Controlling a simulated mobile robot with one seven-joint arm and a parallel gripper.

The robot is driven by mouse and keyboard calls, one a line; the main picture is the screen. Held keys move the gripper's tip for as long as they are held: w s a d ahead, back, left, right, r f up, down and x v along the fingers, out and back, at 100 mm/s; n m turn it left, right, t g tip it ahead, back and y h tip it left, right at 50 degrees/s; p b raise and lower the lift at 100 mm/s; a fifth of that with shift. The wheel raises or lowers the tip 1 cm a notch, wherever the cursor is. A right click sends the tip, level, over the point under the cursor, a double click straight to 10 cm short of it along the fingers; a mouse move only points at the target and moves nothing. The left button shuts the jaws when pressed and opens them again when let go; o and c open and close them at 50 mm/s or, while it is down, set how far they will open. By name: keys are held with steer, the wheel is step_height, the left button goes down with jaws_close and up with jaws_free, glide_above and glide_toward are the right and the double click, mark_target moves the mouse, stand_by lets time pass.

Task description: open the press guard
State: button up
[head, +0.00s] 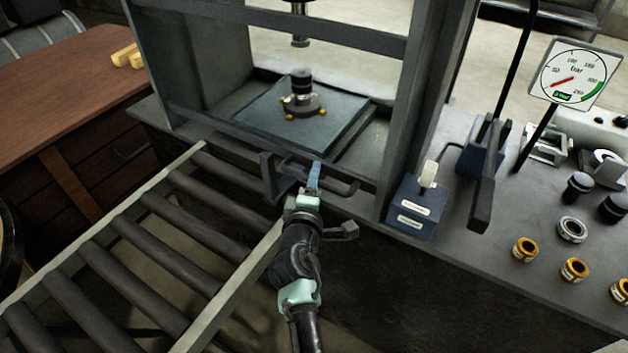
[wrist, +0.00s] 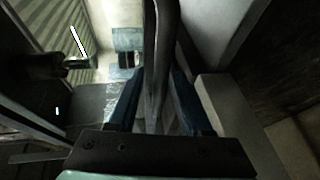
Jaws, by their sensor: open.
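The press guard (head: 270,24) is a dark grey frame across the front of the press, with the press opening visible through it. Its lower edge sits low, near the bench. A dark bar handle (head: 343,187) sticks out at its lower front. My gripper (head: 314,170) is at this handle, pointing toward the press, with its blue fingers open. In the wrist view a dark bar (wrist: 160,45) runs between the two fingers of my gripper (wrist: 154,88). The fingers stand on either side of it; whether they touch it I cannot tell.
Inside the press, a round part with brass-coloured fittings (head: 302,105) sits on a plate (head: 345,128). A blue control box (head: 416,207) with a pale lever is right of the handle. A roller conveyor (head: 190,225) lies left of my arm. A gauge (head: 572,76) and several rings stand right.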

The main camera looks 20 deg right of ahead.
jaws_close()
stand_by(1.4)
